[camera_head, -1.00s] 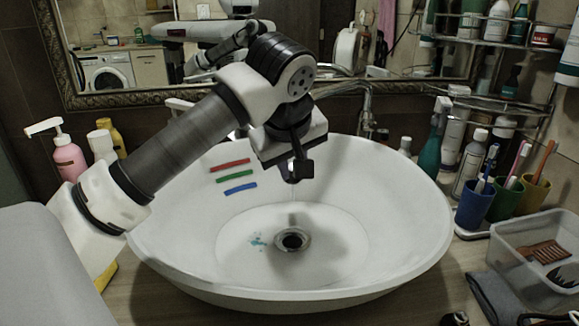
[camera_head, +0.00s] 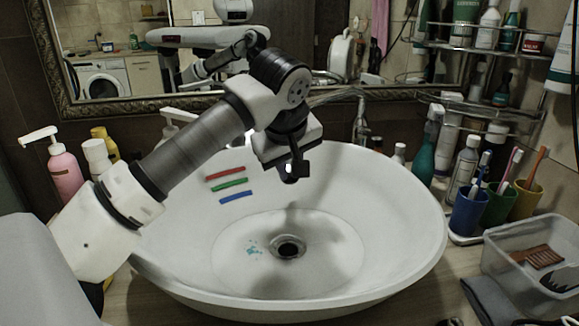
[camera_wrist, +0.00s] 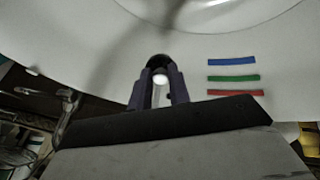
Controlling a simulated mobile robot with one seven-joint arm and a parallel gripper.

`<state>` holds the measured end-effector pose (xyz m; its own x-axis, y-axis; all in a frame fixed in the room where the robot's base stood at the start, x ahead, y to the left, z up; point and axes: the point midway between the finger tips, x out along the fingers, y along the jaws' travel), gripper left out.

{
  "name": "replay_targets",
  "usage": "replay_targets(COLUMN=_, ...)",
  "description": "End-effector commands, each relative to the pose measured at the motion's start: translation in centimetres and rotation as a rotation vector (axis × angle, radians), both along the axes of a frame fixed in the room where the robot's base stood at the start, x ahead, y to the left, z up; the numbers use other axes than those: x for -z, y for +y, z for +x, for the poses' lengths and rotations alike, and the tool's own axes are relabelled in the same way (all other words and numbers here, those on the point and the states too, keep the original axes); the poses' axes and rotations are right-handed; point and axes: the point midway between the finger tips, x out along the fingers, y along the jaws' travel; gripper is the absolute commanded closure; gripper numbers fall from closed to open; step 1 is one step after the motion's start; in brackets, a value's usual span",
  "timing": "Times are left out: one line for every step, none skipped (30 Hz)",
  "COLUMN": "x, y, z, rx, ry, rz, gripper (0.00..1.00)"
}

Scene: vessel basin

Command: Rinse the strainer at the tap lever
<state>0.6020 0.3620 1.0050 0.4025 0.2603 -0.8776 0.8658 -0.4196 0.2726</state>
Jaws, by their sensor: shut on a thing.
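My gripper (camera_head: 289,172) hangs over the white basin (camera_head: 400,235), above and a little behind the drain (camera_head: 288,247). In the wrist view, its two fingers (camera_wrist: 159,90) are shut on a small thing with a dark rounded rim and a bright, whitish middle. I take this to be the strainer (camera_wrist: 160,78); the fingers partly hide it. In the head view only a small bright spot shows at the fingertips. The chrome tap (camera_head: 361,120) stands behind the basin, right of my gripper; it also shows in the wrist view (camera_wrist: 68,108). I cannot make out its lever clearly.
Red (camera_head: 225,173), green (camera_head: 230,184) and blue (camera_head: 237,196) strips lie on the basin's inner left wall. Teal specks (camera_head: 253,247) lie beside the drain. Bottles and cups (camera_head: 468,212) crowd the right, near a clear bin (camera_head: 500,262). A pink pump bottle (camera_head: 65,172) stands left.

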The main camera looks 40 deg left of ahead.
Motion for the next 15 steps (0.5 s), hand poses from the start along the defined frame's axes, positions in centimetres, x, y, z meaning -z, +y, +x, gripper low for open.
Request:
replay_targets(x=-0.01, y=0.0, z=0.0, rx=0.0, ry=0.0, rz=0.0, gripper=1.0)
replay_targets(x=-0.01, y=-0.02, z=0.0, rx=0.0, ry=0.0, rz=0.0, gripper=1.0)
replay_targets(x=-0.02, y=-0.03, z=0.0, rx=0.0, ry=0.0, rz=0.0, gripper=1.0)
replay_targets(x=-0.02, y=-0.05, z=0.02, rx=0.0, ry=0.0, rz=0.0, gripper=1.0)
replay_targets(x=-0.01, y=-0.08, z=0.04, rx=0.0, ry=0.0, rz=0.0, gripper=1.0)
replay_targets(x=-0.01, y=-0.15, z=0.09, rx=0.001, ry=0.0, rz=0.0, gripper=1.0)
replay_targets(x=0.0, y=-0.22, z=0.12, rx=0.001, ry=0.0, rz=0.0, gripper=1.0)
replay_targets(x=-0.01, y=-0.29, z=0.18, rx=0.001, ry=0.0, rz=0.0, gripper=1.0)
replay_targets(x=0.0, y=-0.41, z=0.26, rx=0.002, ry=0.001, rz=0.001, gripper=1.0)
replay_targets(x=0.0, y=-0.51, z=0.32, rx=0.002, ry=0.001, rz=0.001, gripper=1.0)
replay_targets(x=0.01, y=-0.61, z=0.39, rx=0.002, ry=0.001, rz=0.001, gripper=1.0)
replay_targets(x=0.01, y=-0.74, z=0.48, rx=0.001, ry=-0.001, rz=0.0, gripper=1.0)
replay_targets(x=0.01, y=-0.83, z=0.54, rx=0.001, ry=-0.001, rz=0.0, gripper=1.0)
replay_targets(x=0.01, y=-0.92, z=0.59, rx=0.001, ry=-0.001, rz=0.0, gripper=1.0)
replay_targets(x=0.02, y=-0.99, z=0.63, rx=0.001, ry=-0.001, rz=0.0, gripper=1.0)
